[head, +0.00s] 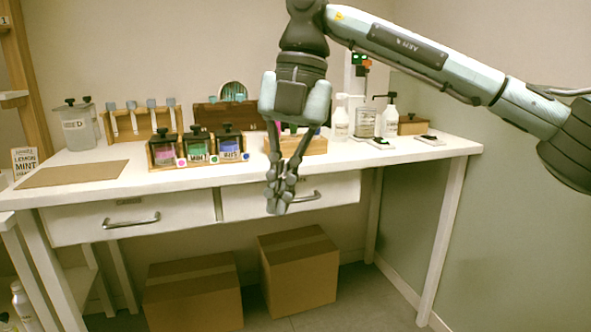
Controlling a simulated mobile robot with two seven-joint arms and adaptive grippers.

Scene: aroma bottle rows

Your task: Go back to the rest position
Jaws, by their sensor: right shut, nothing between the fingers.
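My right gripper (277,205) hangs fingers down in front of the white table (330,160), near its front edge, in the head view. Its fingers are together and hold nothing. My right arm comes in from the upper right. Behind the gripper, a small wooden box (312,146) on the table is partly hidden. To its left, a row of dark-lidded bottles stands in a wooden rack: a pink one (164,153), a green one (197,150) and a blue one (229,146). My left gripper is not in view.
A wooden stand with several capped vials (151,121) and a clear jar (78,128) stand at the back left. White pump bottles (389,120) stand at the right. A brown mat (75,174) lies at the front left. Cardboard boxes (300,270) sit under the table.

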